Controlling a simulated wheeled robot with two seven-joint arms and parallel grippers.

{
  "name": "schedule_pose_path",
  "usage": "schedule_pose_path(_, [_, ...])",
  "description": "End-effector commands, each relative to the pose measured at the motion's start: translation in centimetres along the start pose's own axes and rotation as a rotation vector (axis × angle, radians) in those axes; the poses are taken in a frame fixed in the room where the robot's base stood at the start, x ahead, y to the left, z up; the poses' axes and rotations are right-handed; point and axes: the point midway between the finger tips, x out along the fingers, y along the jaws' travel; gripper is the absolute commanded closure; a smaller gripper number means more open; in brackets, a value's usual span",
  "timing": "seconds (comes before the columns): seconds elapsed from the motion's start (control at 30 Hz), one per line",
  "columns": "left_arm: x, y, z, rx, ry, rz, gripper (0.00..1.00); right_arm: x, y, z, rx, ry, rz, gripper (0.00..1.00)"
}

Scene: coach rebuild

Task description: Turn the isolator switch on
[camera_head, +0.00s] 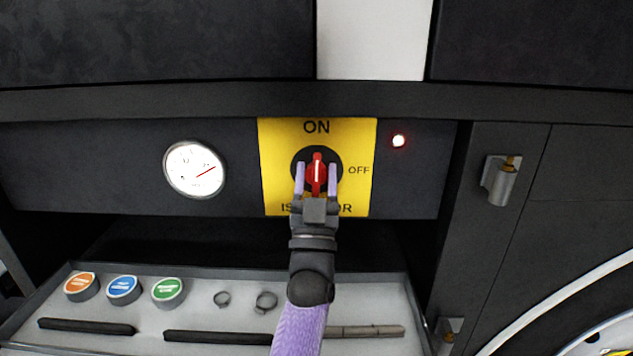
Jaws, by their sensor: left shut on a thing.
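The isolator switch has a yellow plate (276,180) marked ON at the top and OFF at the right. Its red handle (317,172) sits on a round black dial and stands upright, in line with the ON mark. My left gripper (316,172) comes up from below, and its two purple fingers are shut on the red handle, one on each side. The gripper covers part of the lettering along the plate's bottom. My right gripper is not in view.
A round white gauge (194,169) is left of the plate, and a lit red lamp (398,141) is right of it. Below, a tray (215,325) holds coloured round pieces, rings and dark bars. A dark cabinet door with a metal latch (500,182) is at right.

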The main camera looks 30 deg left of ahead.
Motion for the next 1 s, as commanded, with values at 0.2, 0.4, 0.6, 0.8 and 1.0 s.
schedule_pose_path(0.2, [-0.11, 0.04, 0.14, -0.036, -0.004, -0.033, 1.00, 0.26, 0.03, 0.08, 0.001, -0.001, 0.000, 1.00])
schedule_pose_path(0.4, [-0.07, 0.02, 0.11, -0.043, -0.004, -0.041, 1.00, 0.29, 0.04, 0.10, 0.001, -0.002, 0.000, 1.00])
schedule_pose_path(0.6, [-0.06, 0.01, 0.09, -0.043, -0.003, -0.041, 1.00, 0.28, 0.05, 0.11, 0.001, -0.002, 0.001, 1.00])
schedule_pose_path(0.8, [-0.04, 0.01, 0.07, -0.042, -0.003, -0.041, 0.23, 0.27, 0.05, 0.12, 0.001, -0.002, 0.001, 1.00])
schedule_pose_path(1.0, [-0.01, 0.00, 0.03, -0.042, -0.001, -0.041, 0.12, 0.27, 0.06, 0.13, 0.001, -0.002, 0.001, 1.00])
